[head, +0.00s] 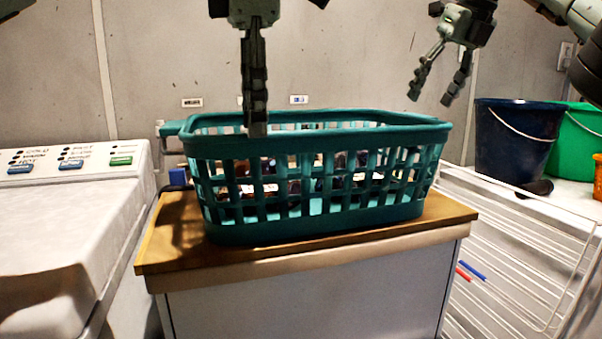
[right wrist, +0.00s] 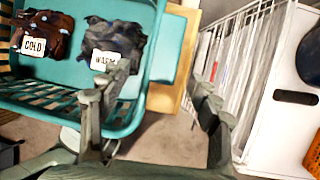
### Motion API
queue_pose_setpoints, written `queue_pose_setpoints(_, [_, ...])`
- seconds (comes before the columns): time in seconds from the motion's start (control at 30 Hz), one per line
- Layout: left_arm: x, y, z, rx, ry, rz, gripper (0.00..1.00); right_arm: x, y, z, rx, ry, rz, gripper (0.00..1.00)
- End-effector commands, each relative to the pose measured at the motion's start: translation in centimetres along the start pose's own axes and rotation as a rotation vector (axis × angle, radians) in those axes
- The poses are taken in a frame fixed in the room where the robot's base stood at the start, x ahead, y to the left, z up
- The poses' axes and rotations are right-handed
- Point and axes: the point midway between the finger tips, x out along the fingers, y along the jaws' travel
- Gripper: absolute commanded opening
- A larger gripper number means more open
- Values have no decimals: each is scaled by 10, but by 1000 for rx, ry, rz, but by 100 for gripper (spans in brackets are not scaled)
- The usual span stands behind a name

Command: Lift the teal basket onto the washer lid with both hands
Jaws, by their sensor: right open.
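The teal basket (head: 318,225) stands upright on a wood-topped cabinet (head: 290,258). Dark clothes show inside it; in the right wrist view the basket (right wrist: 70,72) holds garments tagged COLD and WARM. The white washer (head: 50,240) is at the left, its lid shut and clear. My left gripper (head: 256,130) points down at the basket's near rim, left of its middle. Its fingers overlap edge-on, so their gap is hidden. My right gripper (head: 430,99) is open and empty above the basket's right end. It also shows open in the right wrist view (right wrist: 161,82).
A white wire drying rack (head: 510,250) stands right of the cabinet. A dark blue bucket (head: 515,140) and a green bucket (head: 578,145) stand on a white surface at the right. The wall is close behind the basket.

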Motion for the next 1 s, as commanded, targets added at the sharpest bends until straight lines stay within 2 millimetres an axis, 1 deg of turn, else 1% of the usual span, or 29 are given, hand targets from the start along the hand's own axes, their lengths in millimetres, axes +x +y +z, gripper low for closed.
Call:
queue_pose_setpoints(0.1, [0, 0, -2, -8, 23, 6, 29, -3, -3, -4, 14, 16, -15, 63])
queue_pose_setpoints(0.3, [1, 0, -2, -6, 20, 4, 29, -2, -2, -4, 12, 14, -12, 63])
queue_pose_setpoints(0.47, [5, 0, -2, -6, 20, 3, 29, 3, -3, -3, 10, 15, -12, 63])
queue_pose_setpoints(0.67, [23, 0, -3, -5, 19, 3, 29, 21, -4, -4, 8, 16, -12, 63])
queue_pose_setpoints(0.9, [59, 0, -3, -5, 19, 1, 29, 57, -3, -4, 9, 15, -10, 63])
queue_pose_setpoints(1.0, [70, 0, -3, -5, 18, 2, 29, 68, -3, -4, 10, 15, -10, 63])
